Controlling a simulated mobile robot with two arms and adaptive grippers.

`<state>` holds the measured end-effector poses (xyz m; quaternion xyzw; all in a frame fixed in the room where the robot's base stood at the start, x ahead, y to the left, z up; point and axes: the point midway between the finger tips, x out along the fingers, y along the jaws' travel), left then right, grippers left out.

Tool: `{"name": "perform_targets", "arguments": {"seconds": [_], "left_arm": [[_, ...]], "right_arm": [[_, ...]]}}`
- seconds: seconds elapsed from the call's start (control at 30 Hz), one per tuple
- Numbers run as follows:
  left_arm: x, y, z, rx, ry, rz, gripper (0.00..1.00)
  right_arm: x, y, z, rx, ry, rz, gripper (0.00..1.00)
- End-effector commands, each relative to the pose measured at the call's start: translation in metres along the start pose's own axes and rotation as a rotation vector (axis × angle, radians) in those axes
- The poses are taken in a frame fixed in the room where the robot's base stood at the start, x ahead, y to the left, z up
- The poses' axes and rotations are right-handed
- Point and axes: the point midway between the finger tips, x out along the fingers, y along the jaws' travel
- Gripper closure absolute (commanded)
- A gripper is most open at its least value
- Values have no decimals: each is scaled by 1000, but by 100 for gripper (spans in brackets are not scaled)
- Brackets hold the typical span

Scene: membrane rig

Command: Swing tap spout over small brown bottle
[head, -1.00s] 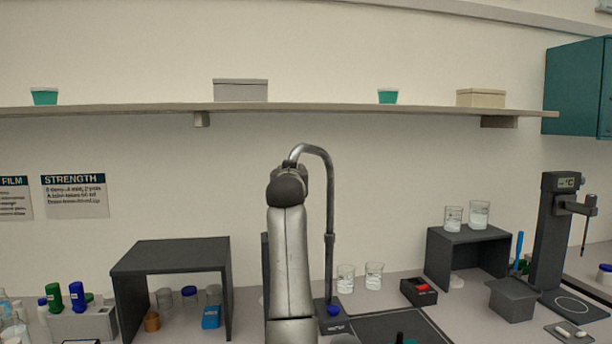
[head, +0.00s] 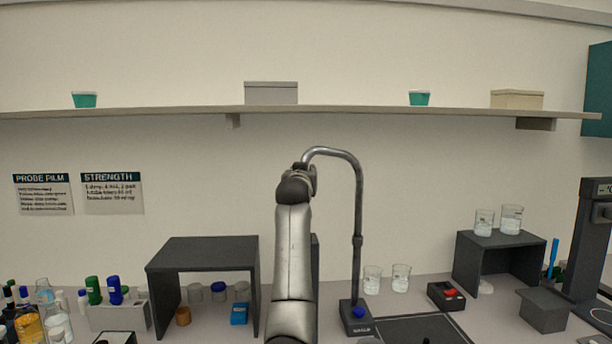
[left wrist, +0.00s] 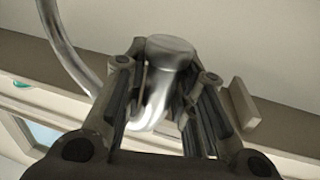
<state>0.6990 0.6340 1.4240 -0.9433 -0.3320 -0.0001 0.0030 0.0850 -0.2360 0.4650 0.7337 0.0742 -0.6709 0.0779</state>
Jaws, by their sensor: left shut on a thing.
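My left gripper (head: 309,172) is at the spout's end, mostly hidden behind my own arm. In the left wrist view the fingers of my left gripper (left wrist: 166,95) are closed around the shiny spout end (left wrist: 170,55). A small brown container (head: 183,316) sits under the left dark stand; I cannot tell whether it is the small brown bottle. My right gripper is out of view.
The left dark stand (head: 205,246) is left of my arm. A dark mat (head: 415,330) lies in front. A wall shelf (head: 380,110) runs above.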

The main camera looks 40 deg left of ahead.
Motion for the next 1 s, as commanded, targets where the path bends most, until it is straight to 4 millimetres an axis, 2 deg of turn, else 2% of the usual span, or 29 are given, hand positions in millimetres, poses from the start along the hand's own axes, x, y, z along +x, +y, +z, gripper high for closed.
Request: {"name": "perform_targets", "arguments": {"seconds": [0.2,0.23,0.37,0.77,1.0], "left_arm": [[0,-2,2,2,-5,-3,100],[0,-2,2,2,-5,-3,72],[0,-1,2,1,-4,-3,57],[-3,0,1,1,-1,-1,57],[-28,0,1,1,0,-2,57]], "right_arm": [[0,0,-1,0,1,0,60],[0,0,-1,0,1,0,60],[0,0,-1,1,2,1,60],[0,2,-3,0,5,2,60],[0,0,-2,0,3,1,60]]}}
